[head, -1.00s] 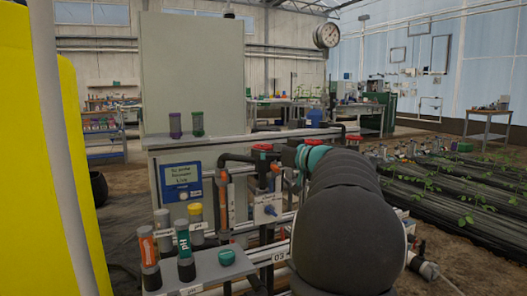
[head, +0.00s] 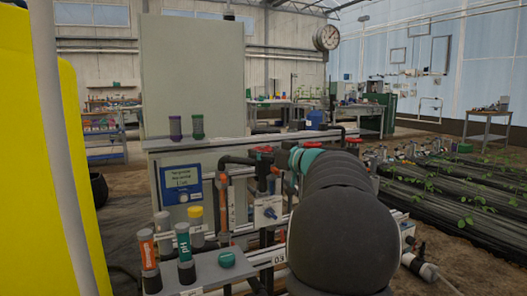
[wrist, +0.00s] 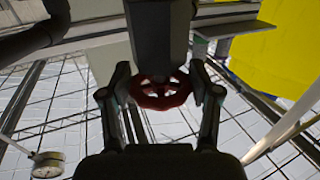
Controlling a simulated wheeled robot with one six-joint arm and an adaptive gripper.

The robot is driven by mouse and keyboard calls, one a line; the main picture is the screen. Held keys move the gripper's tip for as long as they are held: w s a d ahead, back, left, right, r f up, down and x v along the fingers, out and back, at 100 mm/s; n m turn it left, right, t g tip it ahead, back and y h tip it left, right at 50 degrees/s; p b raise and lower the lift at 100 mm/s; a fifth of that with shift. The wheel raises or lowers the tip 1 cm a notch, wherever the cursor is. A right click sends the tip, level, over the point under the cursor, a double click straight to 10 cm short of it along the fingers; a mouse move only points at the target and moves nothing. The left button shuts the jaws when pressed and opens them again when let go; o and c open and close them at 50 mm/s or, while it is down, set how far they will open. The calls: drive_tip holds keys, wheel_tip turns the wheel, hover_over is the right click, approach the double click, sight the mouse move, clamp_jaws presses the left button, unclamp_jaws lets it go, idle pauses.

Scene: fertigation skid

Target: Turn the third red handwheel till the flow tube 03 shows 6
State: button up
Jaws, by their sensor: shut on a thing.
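In the wrist view, a red handwheel (wrist: 160,95) with spokes sits between the two fingers of my gripper (wrist: 159,98), below a dark block. The gripper is shut on the wheel, one finger at each side. A 03 label (head: 279,257) is on the lower rail. The flow tube 03 reading cannot be made out; an orange-marked tube (head: 223,188) stands left of the valves.
A small shelf (head: 205,272) at front left holds orange and teal labelled bottles and a green cap. A blue display box (head: 181,184) is on the grey cabinet. A yellow tank (head: 35,160) and pole stand at left; plant rows lie right.

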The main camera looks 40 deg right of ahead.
drive_tip(key=shift+r+m+h+p, duration=0.25)
drive_tip(key=shift+m+h+p, duration=0.15)
drive_tip(key=shift+h+p, duration=0.25)
drive_tip(key=shift+f+h, duration=0.2)
drive_tip(key=shift+h, duration=0.05)
drive_tip(key=o, duration=1.2)
drive_tip(key=shift+c, duration=0.2)
drive_tip(key=s, duration=1.2)
drive_tip(key=shift+d, duration=0.15)
